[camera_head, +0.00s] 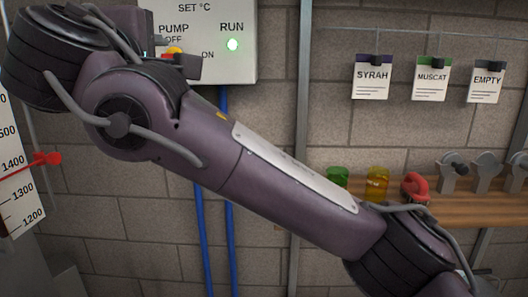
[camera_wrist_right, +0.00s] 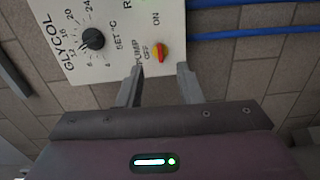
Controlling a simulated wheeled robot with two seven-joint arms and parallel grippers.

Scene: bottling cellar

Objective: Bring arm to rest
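My right arm crosses the head view from the lower right to the upper left, in front of the wall. My right gripper (camera_wrist_right: 160,70) shows in the right wrist view with its two fingers apart and nothing between them. Its fingertips are at the lower edge of the white control box (camera_wrist_right: 112,25), near the red and yellow pump knob (camera_wrist_right: 160,53); I cannot tell if they touch. In the head view the knob (camera_head: 174,51) shows just above a dark finger, and the arm hides much of the gripper. My left gripper is in neither view.
The control box (camera_head: 245,65) has a lit green RUN lamp (camera_head: 232,45). Blue pipes (camera_head: 224,135) run below it. A scale with a red pointer (camera_head: 45,159) stands left. A wooden shelf (camera_head: 465,210) holds green and amber cups, a red item and metal fittings. Tags (camera_head: 371,78) hang above.

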